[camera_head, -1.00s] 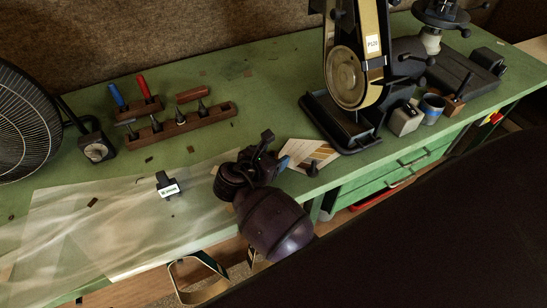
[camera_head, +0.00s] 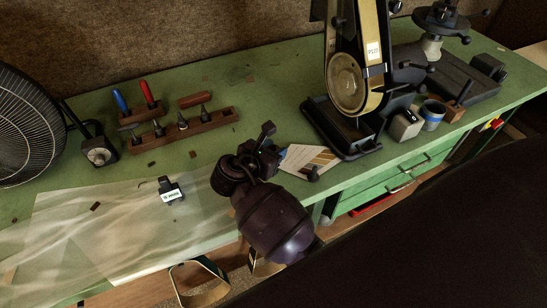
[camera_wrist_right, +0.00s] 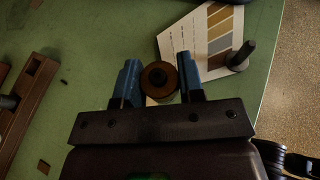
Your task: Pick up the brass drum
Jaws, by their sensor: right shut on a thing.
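The brass drum (camera_wrist_right: 158,82) shows in the right wrist view as a short round brownish piece with a dark centre. It sits between the two blue fingers of my right gripper (camera_wrist_right: 160,78), which is shut on it. In the head view my right gripper (camera_head: 267,138) is over the bench near its front edge, left of a striped card. I cannot make out the drum there; the gripper and wrist hide it. How far the drum is above the bench is hard to tell. My left gripper is not in view.
The striped card (camera_head: 309,160) with a dark knob-like piece on it lies right of the gripper. A belt sander (camera_head: 350,80) stands behind it at the right. A wooden tool rack (camera_head: 183,130) is at the back left. A clear sheet (camera_head: 120,225) covers the front left.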

